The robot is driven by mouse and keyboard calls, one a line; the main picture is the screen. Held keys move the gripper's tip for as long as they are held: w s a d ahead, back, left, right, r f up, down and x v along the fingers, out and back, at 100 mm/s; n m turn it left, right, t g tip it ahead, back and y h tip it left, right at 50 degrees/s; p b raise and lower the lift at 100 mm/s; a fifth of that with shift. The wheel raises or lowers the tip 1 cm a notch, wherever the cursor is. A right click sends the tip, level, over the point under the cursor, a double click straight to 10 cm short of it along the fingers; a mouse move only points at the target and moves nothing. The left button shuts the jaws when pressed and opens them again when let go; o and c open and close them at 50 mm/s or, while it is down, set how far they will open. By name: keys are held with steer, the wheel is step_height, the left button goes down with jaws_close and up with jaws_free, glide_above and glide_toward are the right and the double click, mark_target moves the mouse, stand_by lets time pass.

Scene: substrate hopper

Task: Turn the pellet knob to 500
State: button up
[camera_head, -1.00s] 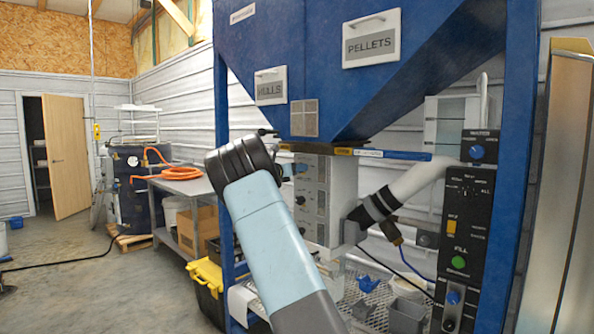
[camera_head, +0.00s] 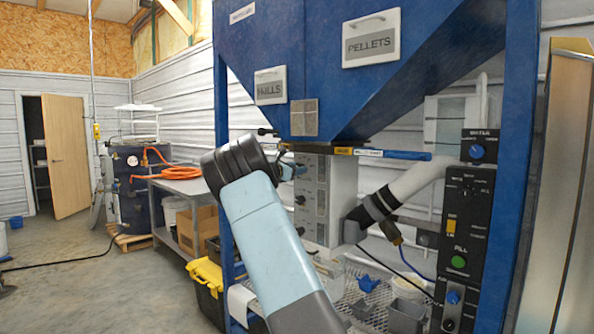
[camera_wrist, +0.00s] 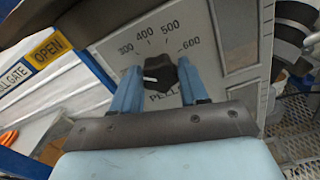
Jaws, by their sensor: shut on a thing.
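The pellet knob (camera_wrist: 160,72) is black and sits on a grey dial panel in the wrist view, with "PELLETS" partly visible below it. The numbers 300, 400, 500 and 600 arc above it. A small white mark on the knob points left, below the 300. My gripper (camera_wrist: 160,86) is shut on the knob, one blue finger on each side. In the head view my gripper (camera_head: 291,171) reaches the top of the grey control box (camera_head: 313,213), and my arm partly hides it. The knob cannot be made out there.
The blue hopper (camera_head: 300,70) hangs above the box. A blue lever (camera_head: 405,155) sticks out to the right under it. A white pipe (camera_head: 415,180) and a black switch panel (camera_head: 466,215) stand at the right. In the wrist view an "OPEN" label (camera_wrist: 49,50) lies upper left.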

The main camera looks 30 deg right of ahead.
steer(key=m, duration=1.3)
steer(key=shift+f+m, duration=0.25)
steer(key=shift+m, duration=0.05)
steer(key=m, duration=0.4)
steer(key=shift+s+f+m, duration=0.1)
steer(key=shift+m, duration=0.3)
steer(key=o, duration=0.9)
steer(key=shift+c, duration=0.2)
steer(key=shift+o, duration=1)
